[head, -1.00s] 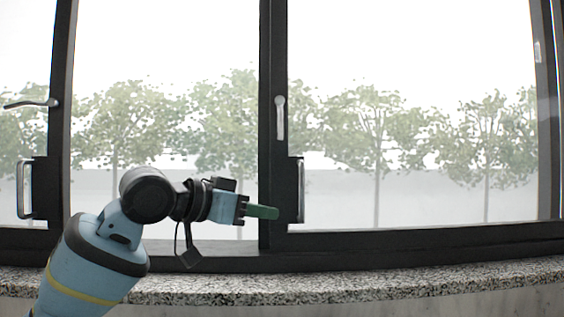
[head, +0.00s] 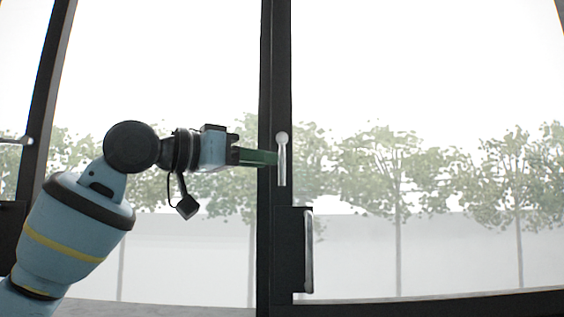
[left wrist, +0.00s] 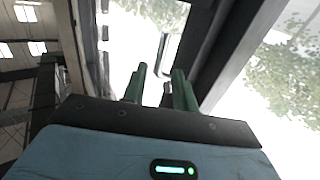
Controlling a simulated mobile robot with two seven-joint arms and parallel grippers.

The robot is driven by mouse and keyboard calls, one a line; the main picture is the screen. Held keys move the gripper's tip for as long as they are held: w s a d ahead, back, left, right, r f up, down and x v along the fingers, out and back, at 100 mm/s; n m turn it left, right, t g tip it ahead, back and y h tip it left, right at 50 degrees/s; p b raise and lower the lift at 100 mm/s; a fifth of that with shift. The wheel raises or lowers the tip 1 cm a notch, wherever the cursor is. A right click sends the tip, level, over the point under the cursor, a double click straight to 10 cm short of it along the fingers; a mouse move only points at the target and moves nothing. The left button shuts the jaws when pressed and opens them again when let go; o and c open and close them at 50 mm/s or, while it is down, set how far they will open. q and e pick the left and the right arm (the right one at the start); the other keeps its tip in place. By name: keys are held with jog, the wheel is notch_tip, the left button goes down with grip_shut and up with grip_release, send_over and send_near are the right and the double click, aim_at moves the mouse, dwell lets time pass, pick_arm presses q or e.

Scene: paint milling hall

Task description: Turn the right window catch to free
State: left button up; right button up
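The right window catch (head: 282,165) is a silver lever on the dark middle frame. Its round pivot is at the top and its lever hangs straight down. My left gripper (head: 275,158) comes in from the left, its green fingers level with the lever and their tips at its left edge in the picture. Whether they touch it I cannot tell. In the left wrist view, the two fingers of my left gripper (left wrist: 160,72) stand apart with a gap between them. The catch is not clearly made out there. My right gripper is not in view.
A silver pull handle (head: 309,250) on a dark plate sits below the right catch. Another catch (head: 14,140), its lever lying level, is at the far left. The dark middle frame (head: 275,60) runs upright behind my fingers. Glass panes lie either side.

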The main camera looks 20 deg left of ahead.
aim_at(282, 160)
pick_arm(q)
jog(key=shift+x, duration=2.6)
jog(key=shift+s+r, duration=0.1)
jog(key=shift+c, duration=0.3)
grip_shut()
